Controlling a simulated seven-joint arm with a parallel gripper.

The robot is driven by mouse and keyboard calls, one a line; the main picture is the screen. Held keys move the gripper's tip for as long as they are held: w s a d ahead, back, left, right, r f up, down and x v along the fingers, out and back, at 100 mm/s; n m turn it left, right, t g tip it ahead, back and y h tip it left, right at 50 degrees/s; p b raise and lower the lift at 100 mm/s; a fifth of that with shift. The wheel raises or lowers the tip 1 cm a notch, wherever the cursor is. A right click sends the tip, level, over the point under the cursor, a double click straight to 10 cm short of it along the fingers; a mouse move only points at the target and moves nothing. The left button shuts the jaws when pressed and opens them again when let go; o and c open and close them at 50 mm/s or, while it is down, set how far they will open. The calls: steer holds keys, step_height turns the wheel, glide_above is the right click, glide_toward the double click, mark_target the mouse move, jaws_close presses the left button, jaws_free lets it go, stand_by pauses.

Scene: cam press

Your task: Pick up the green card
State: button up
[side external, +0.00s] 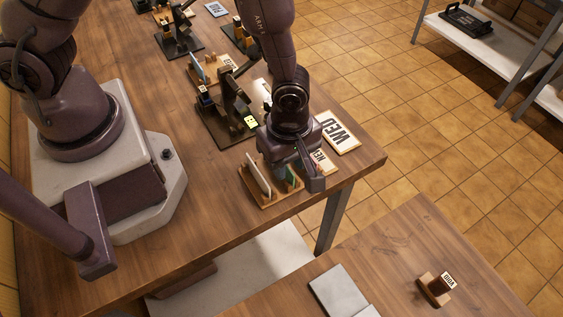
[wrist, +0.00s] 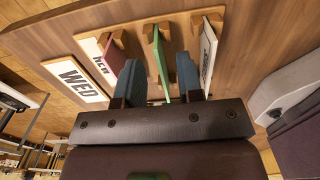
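The green card (wrist: 161,52) stands on edge in a wooden rack (wrist: 140,28), between a pale card (wrist: 208,50) and a dark red card (wrist: 113,55). My gripper (wrist: 159,68) is open, with one blue-grey finger on each side of the green card. Gaps show between the card and both fingers, so it is not clamped. In the side view, my gripper (side external: 291,160) hangs over the rack (side external: 262,194) at the table's near right part. It hides much of the cards there, while the pale card (side external: 257,172) shows on the left.
A WED sign (side external: 338,133) lies flat beside the rack, also seen in the wrist view (wrist: 75,78). A dark press-like device (side external: 228,112) stands behind the rack. More fixtures stand at the far end. The table's edge lies close on the right.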

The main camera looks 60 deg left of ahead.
steer(key=shift+f, duration=0.7)
jaws_close()
steer(key=shift+r, duration=0.1)
step_height(320, 180, up, 9)
steer(key=shift+f, duration=0.15)
steer(key=s+a+f, duration=0.1)
steer(key=s+a, duration=0.2)
steer(key=a, duration=1.4)
steer(key=shift+a+f, duration=0.2)
steer(key=shift+a, duration=0.05)
